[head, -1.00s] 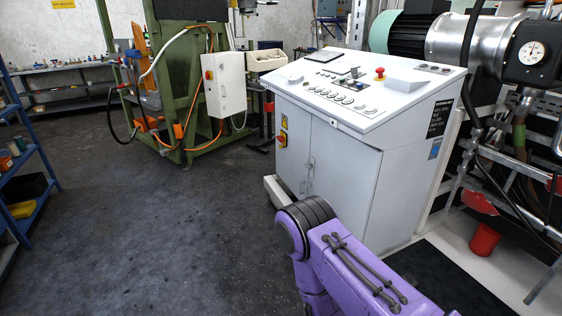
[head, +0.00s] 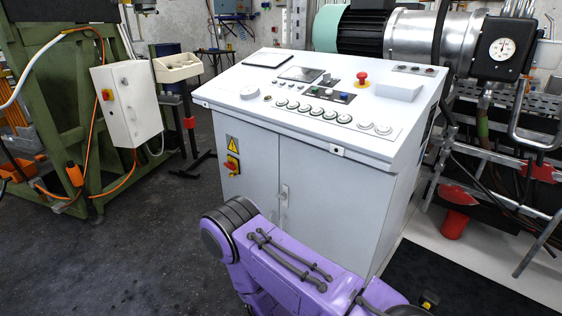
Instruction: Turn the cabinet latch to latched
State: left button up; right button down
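The white control cabinet (head: 245,165) stands in front of me with its doors closed, or nearly so. A small pale vertical latch handle (head: 284,194) shows on the front near the door seam. It is too small to tell whether it is latched. A red and yellow switch (head: 231,164) sits at the upper left of the front, under a yellow warning sign. A purple link of my arm reaches up from the bottom, in front of the cabinet's lower part. Neither gripper shows.
The cabinet's sloped top carries buttons and a red emergency stop (head: 362,78). A green machine frame (head: 45,100) with a white box (head: 128,103) stands left. A red bucket (head: 453,224) and pipework are at right. The dark floor (head: 140,255) at front left is clear.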

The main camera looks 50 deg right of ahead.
aim_at(283, 197)
jog(key=z, duration=0.55)
jog(key=i, duration=0.8)
jog(key=z, duration=1.35)
jog(key=i, duration=0.55)
jog(key=z, duration=0.5)
